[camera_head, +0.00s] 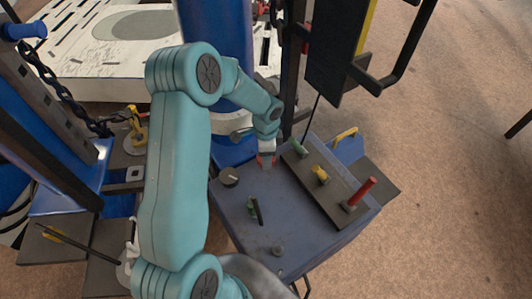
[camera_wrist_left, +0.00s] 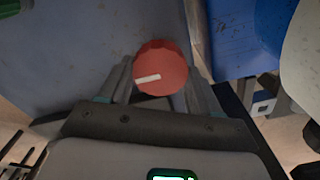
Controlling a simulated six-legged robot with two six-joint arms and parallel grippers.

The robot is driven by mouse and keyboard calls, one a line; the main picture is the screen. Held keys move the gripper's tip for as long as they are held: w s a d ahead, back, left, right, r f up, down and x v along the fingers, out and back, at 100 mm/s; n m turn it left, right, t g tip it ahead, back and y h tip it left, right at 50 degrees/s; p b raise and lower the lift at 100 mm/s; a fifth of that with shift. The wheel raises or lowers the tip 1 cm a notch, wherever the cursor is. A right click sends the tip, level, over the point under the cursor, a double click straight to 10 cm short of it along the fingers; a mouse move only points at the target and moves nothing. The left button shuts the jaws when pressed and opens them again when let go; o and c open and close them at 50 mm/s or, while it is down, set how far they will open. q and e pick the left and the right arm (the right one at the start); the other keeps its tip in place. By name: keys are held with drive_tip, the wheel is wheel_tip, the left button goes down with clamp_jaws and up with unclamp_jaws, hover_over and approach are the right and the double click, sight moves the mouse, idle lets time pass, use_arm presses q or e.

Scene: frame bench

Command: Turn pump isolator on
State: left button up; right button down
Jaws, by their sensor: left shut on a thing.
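A red round knob (camera_wrist_left: 168,60) with a white line sits on the blue bench box, which shows in the head view (camera_head: 235,215). In the left wrist view the white line lies nearly level, tilted slightly, on the knob's left half. My left gripper (camera_head: 267,153) is at the box's far edge, its fingers on either side of the knob and shut on it. In the head view the gripper hides most of the knob. No label naming the pump isolator is readable. My right gripper is in neither view.
A blue post (camera_head: 205,20) stands behind my arm.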

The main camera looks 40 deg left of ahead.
use_arm(q)
drive_tip(key=o, duration=1.1)
drive_tip(key=shift+r, duration=0.1)
drive_tip(key=shift+c, duration=0.2)
wheel_tip(320, 180, up, 16)
drive_tip(key=p, duration=0.2)
drive_tip(key=shift+r, duration=0.15)
